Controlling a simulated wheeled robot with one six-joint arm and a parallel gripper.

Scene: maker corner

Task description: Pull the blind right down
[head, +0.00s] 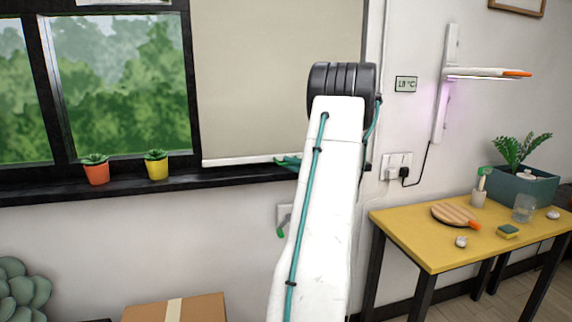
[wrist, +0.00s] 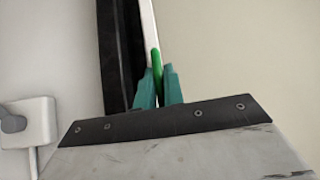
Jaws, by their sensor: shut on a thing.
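The beige blind (head: 270,80) hangs over the right-hand window pane and covers all of it that shows. Its pale bottom bar (head: 235,160) is just above the dark sill (head: 130,186); I cannot tell whether they touch. In the wrist view the bar (wrist: 148,25) runs beside the dark sill (wrist: 115,60). My gripper (head: 287,161) is at the bar, partly hidden by my arm. In the wrist view, its teal fingers (wrist: 159,88) are shut on a green pull tab (wrist: 155,66) at the bar.
An orange pot (head: 96,173) and a yellow pot (head: 157,168) stand on the sill to the left. A yellow table (head: 410,235) with small items is at the right. A cardboard box (head: 200,308) is below. A white wall fitting (wrist: 28,122) is left in the wrist view.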

